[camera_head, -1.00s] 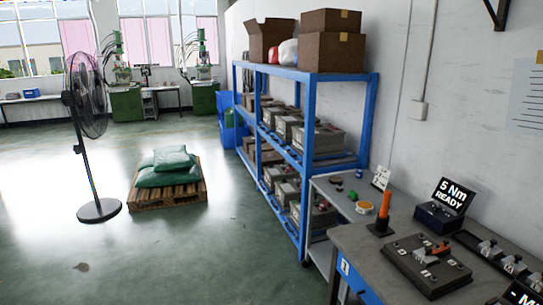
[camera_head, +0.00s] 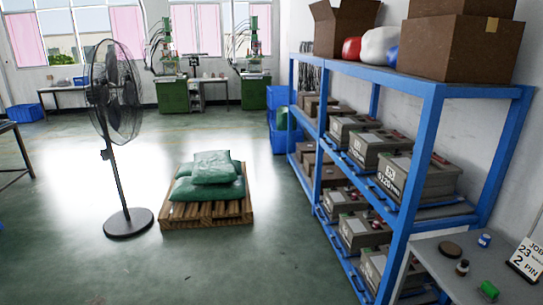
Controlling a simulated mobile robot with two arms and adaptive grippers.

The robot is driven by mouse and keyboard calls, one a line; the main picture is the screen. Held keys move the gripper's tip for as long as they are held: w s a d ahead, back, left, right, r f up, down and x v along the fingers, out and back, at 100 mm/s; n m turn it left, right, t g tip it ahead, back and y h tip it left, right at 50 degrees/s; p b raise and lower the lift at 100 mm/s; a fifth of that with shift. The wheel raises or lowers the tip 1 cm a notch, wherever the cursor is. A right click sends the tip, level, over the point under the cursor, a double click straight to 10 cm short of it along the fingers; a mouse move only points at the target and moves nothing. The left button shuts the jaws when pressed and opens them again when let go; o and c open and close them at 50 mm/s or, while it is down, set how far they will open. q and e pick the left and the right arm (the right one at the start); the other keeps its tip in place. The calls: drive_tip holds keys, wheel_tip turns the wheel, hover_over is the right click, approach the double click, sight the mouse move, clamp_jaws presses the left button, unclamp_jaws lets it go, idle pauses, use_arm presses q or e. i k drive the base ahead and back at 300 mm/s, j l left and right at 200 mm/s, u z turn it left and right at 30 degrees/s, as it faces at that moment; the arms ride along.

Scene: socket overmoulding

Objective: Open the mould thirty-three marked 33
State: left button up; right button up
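Several grey box-like blocks, which look like moulds, stand in rows on the blue shelf rack (camera_head: 431,125) at the right. On the upper row, the nearest grey block (camera_head: 428,183) has a white label on its front that seems to read 6120. More grey blocks (camera_head: 372,153) stand behind it. On the lower row are further grey blocks (camera_head: 360,236), partly hidden by the rack. I cannot make out the number 33 on any of them. Neither of my grippers is in view.
A grey side table (camera_head: 436,252) at the lower right holds small items and a job card (camera_head: 527,262). A black standing fan (camera_head: 128,224) and a pallet (camera_head: 208,219) with green sacks (camera_head: 210,185) stand on the floor. Open floor lies between pallet and rack.

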sight(364, 148)
drive_tip(key=i, duration=2.55)
